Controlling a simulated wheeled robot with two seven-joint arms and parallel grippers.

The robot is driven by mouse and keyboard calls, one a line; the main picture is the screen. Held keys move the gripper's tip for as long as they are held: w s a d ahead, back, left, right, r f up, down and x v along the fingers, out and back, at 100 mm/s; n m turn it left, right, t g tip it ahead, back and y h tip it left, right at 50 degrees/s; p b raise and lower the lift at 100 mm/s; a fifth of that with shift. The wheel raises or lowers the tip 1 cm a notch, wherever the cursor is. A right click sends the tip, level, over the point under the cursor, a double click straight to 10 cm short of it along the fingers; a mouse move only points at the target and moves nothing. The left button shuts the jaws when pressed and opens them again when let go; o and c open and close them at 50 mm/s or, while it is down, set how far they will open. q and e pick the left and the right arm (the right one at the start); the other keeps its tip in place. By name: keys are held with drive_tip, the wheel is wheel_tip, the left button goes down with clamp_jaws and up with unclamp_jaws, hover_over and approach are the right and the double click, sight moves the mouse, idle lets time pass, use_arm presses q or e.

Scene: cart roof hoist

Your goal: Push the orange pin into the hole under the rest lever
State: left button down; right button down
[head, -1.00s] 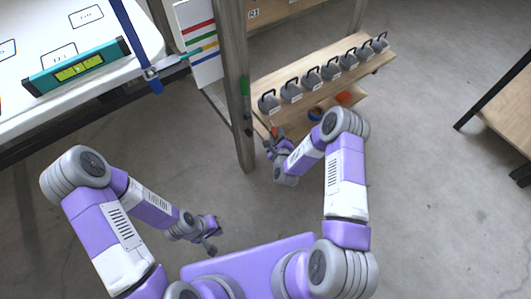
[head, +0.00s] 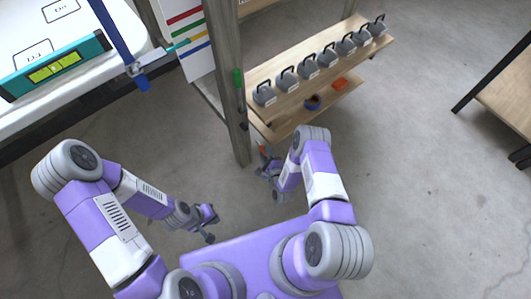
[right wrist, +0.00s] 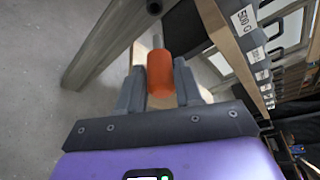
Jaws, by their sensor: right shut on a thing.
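My right gripper (right wrist: 160,90) is shut on the orange pin (right wrist: 161,73). In the right wrist view the pin's orange grip sits between both fingers, and its thin grey shank points away from my palm. In the head view my right gripper (head: 266,163) is low beside the wooden post (head: 236,110), and the pin (head: 262,149) shows as a small orange spot. A green-handled part (head: 238,78) with a dark piece below it is on the post; I cannot tell if it is the rest lever. No hole is discernible. My left gripper (head: 207,222) looks open and empty.
A wooden shelf (head: 285,125) carries several grey weights with black handles. A blue ring-like item (head: 312,102) and an orange block (head: 340,85) lie on its lower board. A white surface with a teal level (head: 55,66) is at left.

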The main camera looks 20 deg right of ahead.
sight(257, 142)
drive_tip(key=shift+w+a+b, duration=0.25)
drive_tip(key=shift+w+b, duration=0.15)
drive_tip(key=shift+w, duration=0.3)
drive_tip(key=shift+w+a+b, duration=0.25)
drive_tip(key=shift+w+b, duration=0.15)
drive_tip(key=shift+w, duration=0.3)
drive_tip(key=w, duration=0.1)
drive_tip(key=w+a, duration=0.1)
drive_tip(key=shift+w, duration=0.35)
drive_tip(key=shift+w+a, duration=0.25)
drive_tip(key=shift+w, duration=0.45)
drive_tip(key=shift+w+a, duration=0.25)
drive_tip(key=shift+w, duration=0.45)
drive_tip(key=shift+w+a, duration=0.25)
drive_tip(key=shift+w, duration=0.45)
idle(0.4)
drive_tip(key=c, duration=0.7)
unclamp_jaws()
